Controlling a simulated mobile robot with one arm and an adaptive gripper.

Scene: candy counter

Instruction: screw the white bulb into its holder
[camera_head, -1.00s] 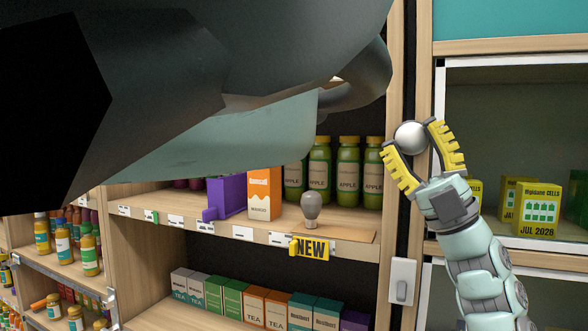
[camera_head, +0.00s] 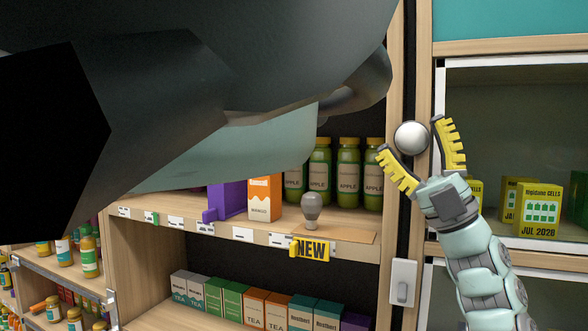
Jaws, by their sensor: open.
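The white bulb (camera_head: 411,138) is a round globe at the wooden post between the shelf and the glass-fronted cabinet. My gripper (camera_head: 408,134) has yellow ribbed fingers, spread open on both sides of the globe from below. A gap shows between the left finger and the globe; the right finger is close to its right edge, and I cannot tell whether it touches. The holder is not visible; the globe's base is hidden. A grey bulb (camera_head: 312,210) stands upright on the shelf, further left.
The shelf (camera_head: 345,234) holds an orange carton (camera_head: 264,198), a purple item (camera_head: 226,200) and green apple bottles (camera_head: 348,176). A yellow NEW tag (camera_head: 311,250) hangs at its edge. A light switch (camera_head: 403,284) is below the globe. A large dark shape covers the upper left.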

